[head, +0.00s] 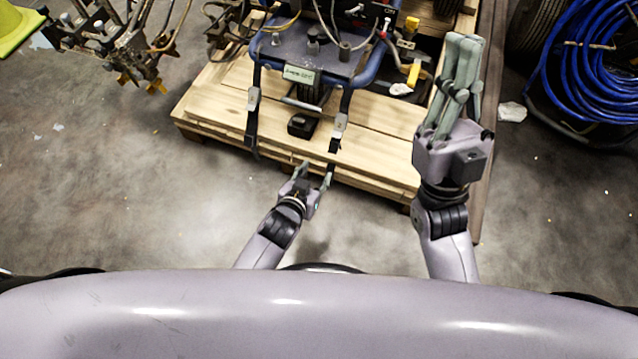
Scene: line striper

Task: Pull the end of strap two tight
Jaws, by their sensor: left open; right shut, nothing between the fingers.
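Two dark straps with grey buckles run from the blue-framed line striper (315,55) down to the wooden pallet (215,105). The right strap's buckle (340,124) bears a small mark that looks like a 2. Its dark strap end (333,146) hangs below the buckle at the pallet's front edge. The other buckle (254,100) is to the left. My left gripper (315,172) is open just below the right strap's end; I cannot tell whether a finger touches it. My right gripper (464,45) is raised at the right, shut and empty, away from both straps.
A small black block (302,125) lies on the pallet between the straps. Coiled blue hose (590,75) and a tyre (530,28) are at the right. Spray parts (120,45) hang at the upper left. The floor left of the pallet is mostly clear.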

